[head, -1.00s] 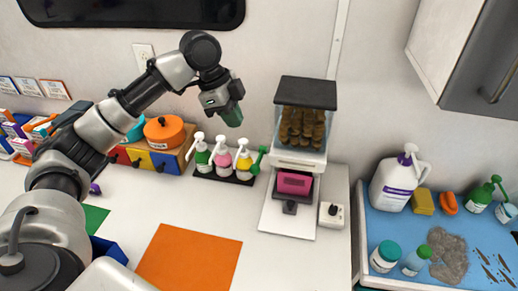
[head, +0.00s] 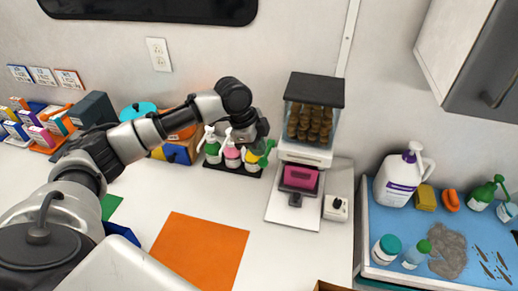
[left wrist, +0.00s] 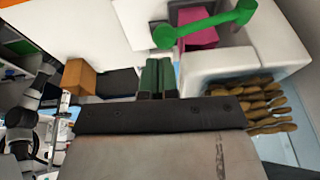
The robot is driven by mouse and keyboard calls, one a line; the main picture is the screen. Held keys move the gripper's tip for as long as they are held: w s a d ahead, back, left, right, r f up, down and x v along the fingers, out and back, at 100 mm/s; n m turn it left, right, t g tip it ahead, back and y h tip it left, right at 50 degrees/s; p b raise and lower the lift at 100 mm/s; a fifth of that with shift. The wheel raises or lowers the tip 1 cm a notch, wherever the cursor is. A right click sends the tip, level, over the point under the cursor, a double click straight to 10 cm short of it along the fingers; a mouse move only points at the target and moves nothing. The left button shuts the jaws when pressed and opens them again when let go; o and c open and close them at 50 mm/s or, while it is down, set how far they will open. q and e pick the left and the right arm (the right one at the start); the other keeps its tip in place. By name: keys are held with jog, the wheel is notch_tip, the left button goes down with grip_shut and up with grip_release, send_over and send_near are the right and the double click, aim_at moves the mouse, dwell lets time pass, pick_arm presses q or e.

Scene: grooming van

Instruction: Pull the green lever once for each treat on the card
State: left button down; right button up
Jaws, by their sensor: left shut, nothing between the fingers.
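The treat dispenser (head: 295,210) stands against the wall, with a clear hopper of brown treats (head: 309,122) and a pink part (head: 300,178) below. Its green lever (head: 268,153) sticks out on the left side. My left gripper (head: 257,146) is shut and empty, beside the lever and partly in front of it. In the left wrist view the closed green fingertips (left wrist: 157,78) are just short of the lever (left wrist: 207,25), with a visible gap. I cannot make out a card showing treats. My right gripper is not in view.
Several pump bottles (head: 231,155) stand just left of the lever, close under my left gripper. A white switch box (head: 336,207) sits right of the dispenser. An orange mat (head: 200,252) lies on the counter. A blue tray (head: 376,255) holds grooming supplies at right.

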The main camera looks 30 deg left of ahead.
aim_at(260, 164)
pick_arm(q)
jog(key=shift+w+f+p, duration=0.15)
jog(key=shift+f, duration=0.55)
jog(key=shift+w+f+p, duration=0.1)
jog(key=shift+f+p, duration=0.05)
jog(key=shift+f, duration=0.55)
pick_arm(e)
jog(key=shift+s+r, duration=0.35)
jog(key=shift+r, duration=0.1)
pick_arm(q)
jog(key=shift+d+f, duration=0.1)
jog(key=shift+s+d+f+t, duration=0.1)
jog(key=shift+s+f+t, duration=0.35)
jog(key=shift+f+t, duration=0.2)
notch_tip(260, 164, down, 6)
jog(key=s+m+t+b, duration=0.1)
jog(key=t+b, duration=0.1)
jog(key=t, duration=0.2)
jog(key=shift+y, duration=0.4)
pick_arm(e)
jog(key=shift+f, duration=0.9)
pick_arm(q)
jog(key=shift+s+d, duration=0.15)
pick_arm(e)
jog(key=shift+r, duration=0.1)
